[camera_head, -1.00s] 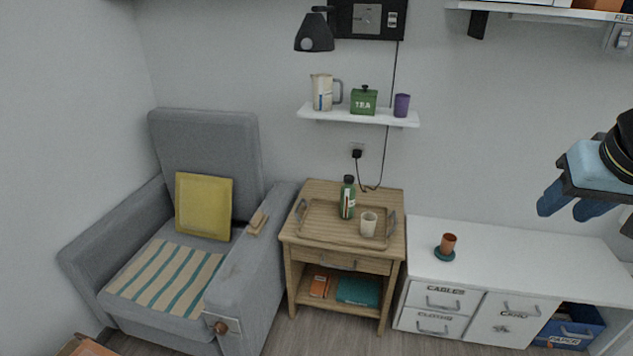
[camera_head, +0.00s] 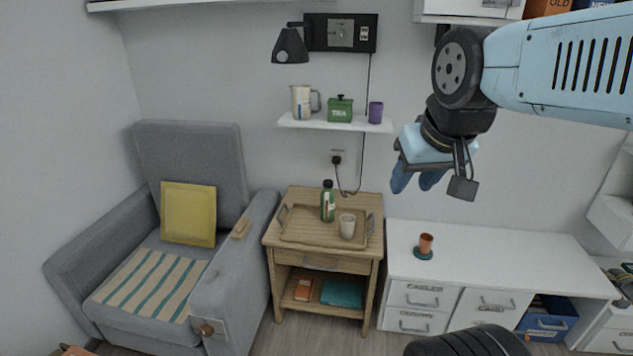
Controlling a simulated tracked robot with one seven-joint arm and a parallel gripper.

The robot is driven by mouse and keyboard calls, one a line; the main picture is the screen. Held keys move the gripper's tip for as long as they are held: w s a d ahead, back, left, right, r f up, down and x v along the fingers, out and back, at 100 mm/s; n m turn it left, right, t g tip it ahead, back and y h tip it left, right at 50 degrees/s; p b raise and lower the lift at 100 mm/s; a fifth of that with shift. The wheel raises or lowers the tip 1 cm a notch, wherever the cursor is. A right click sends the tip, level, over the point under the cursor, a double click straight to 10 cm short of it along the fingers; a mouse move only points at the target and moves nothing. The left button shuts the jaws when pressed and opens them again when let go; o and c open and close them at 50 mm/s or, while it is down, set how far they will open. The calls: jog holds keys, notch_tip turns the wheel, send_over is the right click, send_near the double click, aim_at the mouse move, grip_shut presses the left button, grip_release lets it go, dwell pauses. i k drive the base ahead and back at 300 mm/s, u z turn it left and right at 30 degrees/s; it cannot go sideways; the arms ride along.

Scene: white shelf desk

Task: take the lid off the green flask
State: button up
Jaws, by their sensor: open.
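The green flask (camera_head: 328,205) stands upright on a wooden tray on the small wooden side table. Its dark lid (camera_head: 328,184) sits on top of it. My gripper (camera_head: 413,182), with blue fingers pointing down, is open and empty. In the picture it is to the right of the flask and above the left part of the white desk, clear of both.
A pale cup (camera_head: 347,226) stands beside the flask on the tray (camera_head: 296,235). A shelf (camera_head: 336,123) above holds a jug, a green tea tin and a purple cup. A grey armchair (camera_head: 190,150) is left.

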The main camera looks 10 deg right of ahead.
aim_at(327, 183)
jog(key=i, duration=0.9)
jog(key=z, duration=0.05)
